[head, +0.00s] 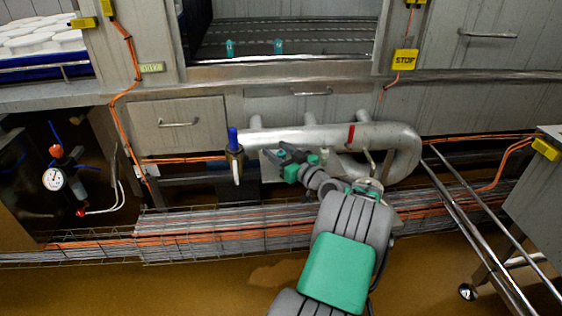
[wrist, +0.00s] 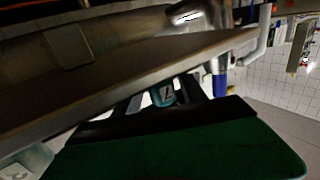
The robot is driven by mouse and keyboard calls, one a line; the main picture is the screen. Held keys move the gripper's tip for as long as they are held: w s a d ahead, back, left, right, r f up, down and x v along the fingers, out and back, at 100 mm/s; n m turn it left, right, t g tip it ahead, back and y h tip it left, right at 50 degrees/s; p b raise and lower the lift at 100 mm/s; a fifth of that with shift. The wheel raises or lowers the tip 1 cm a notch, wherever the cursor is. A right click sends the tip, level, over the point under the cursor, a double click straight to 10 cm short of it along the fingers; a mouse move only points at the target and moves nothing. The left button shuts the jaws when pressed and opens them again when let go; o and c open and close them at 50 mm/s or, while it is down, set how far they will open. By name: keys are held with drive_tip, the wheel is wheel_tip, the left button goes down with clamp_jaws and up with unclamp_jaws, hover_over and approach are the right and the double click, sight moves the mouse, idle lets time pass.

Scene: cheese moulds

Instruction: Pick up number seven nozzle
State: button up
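A teal nozzle marked 7 (wrist: 164,95) sits between the two dark fingers of my gripper (wrist: 160,96) in the wrist view. The fingers appear closed on its sides, and their exact contact is dark and hard to see. In the head view my gripper (head: 283,155) is low, in front of the thick pipe and below the counter, pointing left. Two more small teal nozzles (head: 230,48) (head: 278,46) stand upright, apart from each other, on the dark surface behind the counter edge. Their numbers are too small to read.
The thick metal pipe (head: 330,136) and a blue-handled valve (head: 234,150) are close to my gripper. The counter edge (head: 300,71) runs above it. A wire cable tray (head: 220,228) lies below. A metal cart (head: 480,235) stands at the right.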

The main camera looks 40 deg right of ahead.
clamp_jaws()
idle(0.3)
